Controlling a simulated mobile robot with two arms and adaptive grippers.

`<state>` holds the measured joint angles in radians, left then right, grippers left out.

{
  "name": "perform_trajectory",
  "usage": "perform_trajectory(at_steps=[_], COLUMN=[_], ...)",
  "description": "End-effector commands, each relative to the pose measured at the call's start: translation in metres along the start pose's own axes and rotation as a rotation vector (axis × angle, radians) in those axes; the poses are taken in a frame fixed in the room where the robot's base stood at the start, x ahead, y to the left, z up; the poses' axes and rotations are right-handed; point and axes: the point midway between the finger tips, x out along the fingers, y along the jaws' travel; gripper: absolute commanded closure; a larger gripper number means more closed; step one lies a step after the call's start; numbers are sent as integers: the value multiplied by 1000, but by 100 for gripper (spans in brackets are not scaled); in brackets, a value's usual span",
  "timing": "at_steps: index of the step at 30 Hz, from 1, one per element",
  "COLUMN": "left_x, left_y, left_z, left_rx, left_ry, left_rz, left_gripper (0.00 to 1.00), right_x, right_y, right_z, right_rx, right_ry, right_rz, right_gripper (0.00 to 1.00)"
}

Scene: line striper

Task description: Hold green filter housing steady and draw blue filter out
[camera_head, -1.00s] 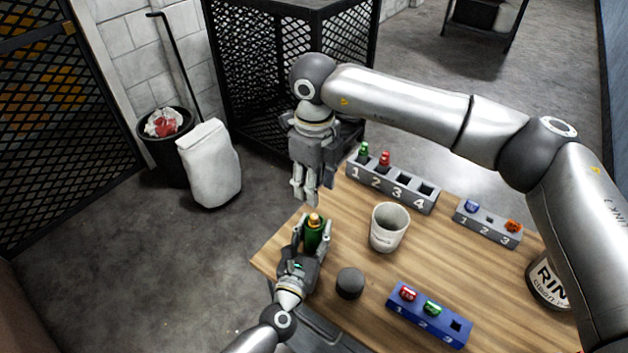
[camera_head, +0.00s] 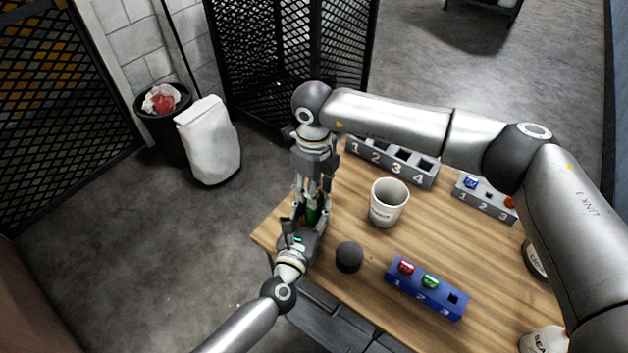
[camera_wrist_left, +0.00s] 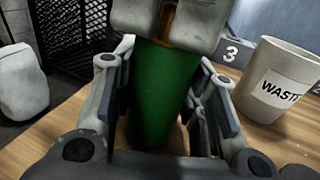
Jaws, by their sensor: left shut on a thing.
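The green filter housing (camera_head: 312,215) stands upright at the table's left corner. It fills the middle of the left wrist view (camera_wrist_left: 163,100). My left gripper (camera_wrist_left: 167,68) is shut on it, one finger on each side. My right gripper (camera_head: 314,193) points straight down over the housing's top, its fingers on both sides of a brass-orange part (camera_wrist_left: 172,20). Whether they press on that part is unclear. No blue filter shows in the housing; the right gripper hides most of its top.
A white waste cup (camera_head: 388,203) stands right of the housing, and a dark round knob (camera_head: 349,257) in front. Behind is a grey numbered rack (camera_head: 420,181), partly covered by my right arm. A blue rack (camera_head: 412,296) and a smaller grey rack (camera_head: 484,208) stand to the right.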

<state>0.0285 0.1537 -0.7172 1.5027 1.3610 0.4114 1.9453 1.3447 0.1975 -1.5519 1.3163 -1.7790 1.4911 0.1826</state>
Motion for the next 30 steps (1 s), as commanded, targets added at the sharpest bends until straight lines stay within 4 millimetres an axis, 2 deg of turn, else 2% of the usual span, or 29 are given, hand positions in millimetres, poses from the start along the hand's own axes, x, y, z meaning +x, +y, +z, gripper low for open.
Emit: perform_trajectory(at_steps=[22,30], left_x=[0,0], left_y=[0,0], left_z=[-1,-1], left_rx=[1,1], left_ry=[1,1], left_rz=[1,1], left_gripper=[96,96], right_x=[0,0], right_y=[0,0], right_z=[0,0], right_rx=[0,0], right_ry=[0,0], right_rz=[0,0], right_gripper=[61,94])
